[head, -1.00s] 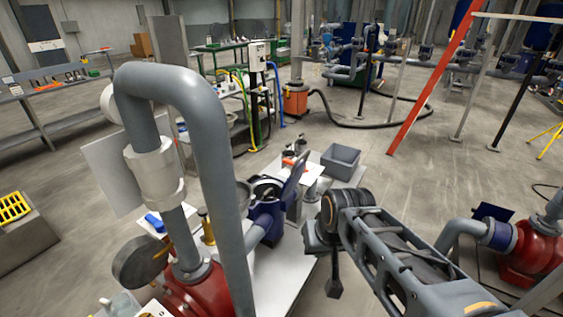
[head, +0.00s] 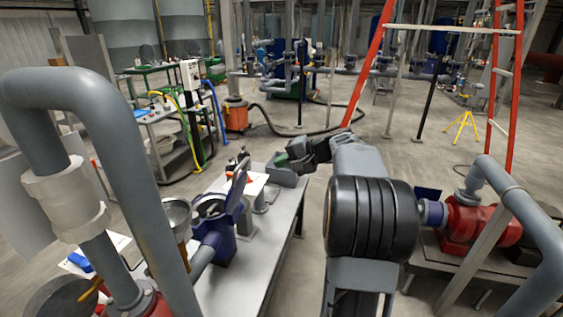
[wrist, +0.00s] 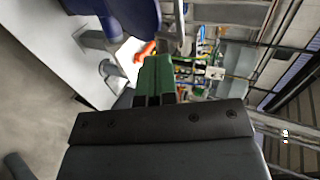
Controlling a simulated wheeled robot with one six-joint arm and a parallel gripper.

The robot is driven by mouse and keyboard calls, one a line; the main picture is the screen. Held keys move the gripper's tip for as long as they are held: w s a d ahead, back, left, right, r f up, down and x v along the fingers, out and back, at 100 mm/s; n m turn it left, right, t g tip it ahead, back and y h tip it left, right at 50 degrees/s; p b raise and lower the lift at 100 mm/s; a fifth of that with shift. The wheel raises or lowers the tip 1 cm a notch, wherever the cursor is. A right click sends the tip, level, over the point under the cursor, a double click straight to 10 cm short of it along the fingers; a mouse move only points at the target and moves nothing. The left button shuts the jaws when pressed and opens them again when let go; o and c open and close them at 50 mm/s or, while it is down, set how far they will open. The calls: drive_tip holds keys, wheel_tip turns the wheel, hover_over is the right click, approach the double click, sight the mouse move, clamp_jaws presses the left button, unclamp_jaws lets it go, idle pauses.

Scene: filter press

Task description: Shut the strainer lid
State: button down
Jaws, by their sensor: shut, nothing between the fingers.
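The blue strainer (head: 220,238) stands on the light bench in the head view, with its round mouth uncovered. Its blue lid (head: 236,192) stands up, tilted, at the right side of the mouth. My gripper (head: 283,159) is shut and empty, to the right of and beyond the lid, apart from it in the picture. In the wrist view my green fingers (wrist: 155,77) are together. A blue rounded part, likely the strainer lid (wrist: 130,14), shows at the top edge there, cut off by the frame.
A thick grey pipe (head: 122,150) rises in the left foreground. A metal funnel-like cup (head: 167,212) stands left of the strainer. A grey bin (head: 287,178) and a white sheet with red items lie behind it. The bench's right front (head: 255,270) is clear. A red pump (head: 468,226) stands right.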

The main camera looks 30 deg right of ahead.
drive_tip(key=r+p+x, duration=0.1)
drive_tip(key=x, duration=0.8)
drive_tip(key=shift+w+a+r+p, duration=0.2)
drive_tip(key=shift+w+a+p, duration=0.2)
drive_tip(key=shift+w+a, duration=0.2)
drive_tip(key=shift+r, duration=0.1)
